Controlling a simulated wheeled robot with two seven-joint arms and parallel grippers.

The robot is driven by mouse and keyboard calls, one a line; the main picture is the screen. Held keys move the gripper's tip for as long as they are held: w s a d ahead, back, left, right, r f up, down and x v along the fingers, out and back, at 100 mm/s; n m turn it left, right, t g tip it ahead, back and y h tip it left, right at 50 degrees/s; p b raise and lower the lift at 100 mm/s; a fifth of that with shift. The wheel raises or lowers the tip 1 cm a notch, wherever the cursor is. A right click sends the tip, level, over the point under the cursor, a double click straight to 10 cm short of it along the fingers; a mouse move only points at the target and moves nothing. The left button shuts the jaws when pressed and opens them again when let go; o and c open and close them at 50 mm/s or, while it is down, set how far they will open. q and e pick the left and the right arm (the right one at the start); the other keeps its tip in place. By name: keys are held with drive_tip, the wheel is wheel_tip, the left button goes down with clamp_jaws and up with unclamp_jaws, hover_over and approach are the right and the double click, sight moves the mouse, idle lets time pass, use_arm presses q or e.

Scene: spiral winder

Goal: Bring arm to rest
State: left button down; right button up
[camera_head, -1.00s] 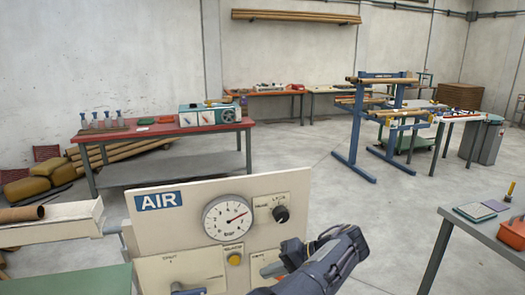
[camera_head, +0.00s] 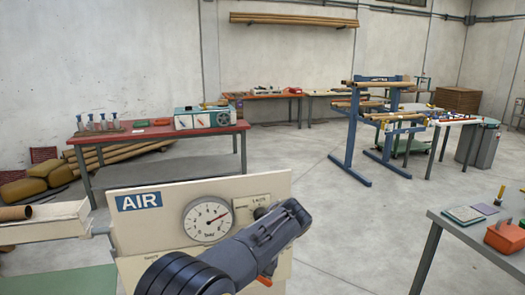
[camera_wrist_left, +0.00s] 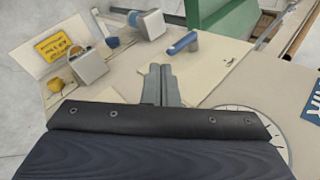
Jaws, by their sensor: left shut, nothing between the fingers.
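My left arm (camera_head: 225,255) comes up from the bottom of the head view and lies across the right part of the AIR panel (camera_head: 125,235). My left gripper (camera_wrist_left: 162,85) shows in the left wrist view. Its two fingers are together and empty, over the panel face. The gauge (camera_head: 208,220) stands left of the arm, with its needle pointing up and right. A blue lever (camera_wrist_left: 183,43) lies just beyond the fingertips in the left wrist view. The arm hides much of the lower panel in the head view. My right gripper is not in view.
A grey table (camera_head: 480,245) with an orange box stands at the right. A beige trough (camera_head: 60,222) with a cardboard tube reaches the panel's left side. A red-topped bench (camera_head: 150,131) and a blue rack (camera_head: 352,140) stand farther back. Floor between them is clear.

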use_arm(q)
drive_tip(key=s+a+r+n+h, duration=0.1)
drive_tip(key=s+a+r+h, duration=0.2)
drive_tip(key=s+a+h, duration=0.8)
drive_tip(key=s+a+f+n+t, duration=0.1)
drive_tip(key=s+f+t, duration=0.1)
drive_tip(key=s, duration=0.7)
drive_tip(key=s+a+f+n+t+h, duration=0.1)
drive_tip(key=s+t, duration=0.2)
drive_tip(key=s, duration=0.6)
drive_tip(key=shift+s+a+f, duration=0.3)
drive_tip(key=shift+s+f, duration=0.05)
